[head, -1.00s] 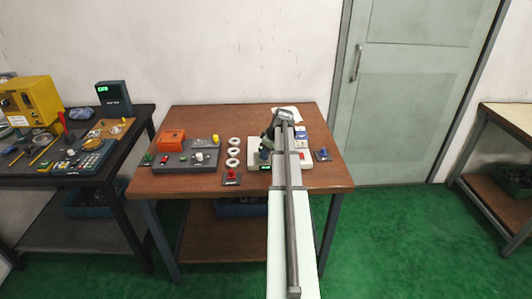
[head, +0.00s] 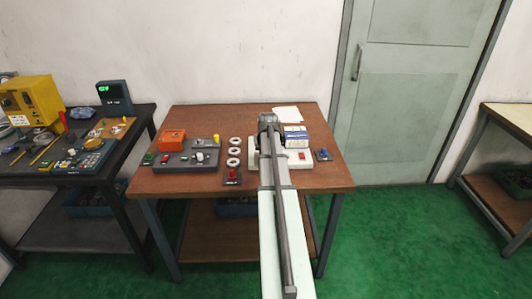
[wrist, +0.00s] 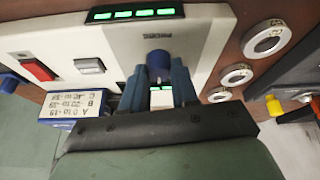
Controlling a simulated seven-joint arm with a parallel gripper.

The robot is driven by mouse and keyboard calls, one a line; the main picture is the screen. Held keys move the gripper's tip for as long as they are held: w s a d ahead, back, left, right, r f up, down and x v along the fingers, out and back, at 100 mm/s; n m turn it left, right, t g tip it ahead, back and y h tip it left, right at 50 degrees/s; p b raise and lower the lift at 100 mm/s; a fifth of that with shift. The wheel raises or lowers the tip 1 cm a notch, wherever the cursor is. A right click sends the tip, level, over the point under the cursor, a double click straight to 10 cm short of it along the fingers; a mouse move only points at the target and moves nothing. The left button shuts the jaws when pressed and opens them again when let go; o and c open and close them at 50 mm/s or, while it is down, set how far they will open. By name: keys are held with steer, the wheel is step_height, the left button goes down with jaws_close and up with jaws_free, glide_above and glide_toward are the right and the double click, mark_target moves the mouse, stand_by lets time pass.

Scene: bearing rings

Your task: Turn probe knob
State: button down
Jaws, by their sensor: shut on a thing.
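The probe knob (wrist: 158,62) is a dark blue knob on the white gauge panel, just under its printed label in the wrist view. My gripper (wrist: 160,82) has its two blue fingers on either side of the knob and is shut on it. The white gauge (wrist: 113,40) has a green lit display (wrist: 137,14), a red switch (wrist: 38,69) and a grey button (wrist: 90,66). In the head view the gauge (head: 300,164) is partly covered by my arm, which hides the knob and fingertips.
A blue and white box (head: 294,133) with a printed label stands by the gauge. White rings (head: 235,152) lie in a column to its left. A grey control box (head: 187,160) and an orange box (head: 172,139) are further left. A red-button pad (head: 232,177) is near the front.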

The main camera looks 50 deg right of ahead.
steer(key=m+g+h, duration=0.1)
steer(key=m, duration=0.3)
steer(key=shift+w, duration=0.1)
steer(key=shift+m+g+h, duration=0.3)
steer(key=shift+m+g, duration=0.6)
steer(key=shift+m, duration=1.2)
steer(key=c, duration=0.9)
jaws_free()
steer(key=shift+a, duration=0.1)
steer(key=v, duration=1.3)
steer(key=shift+w+r, duration=0.1)
steer(key=shift+r, duration=0.3)
steer(key=shift+a, duration=0.1)
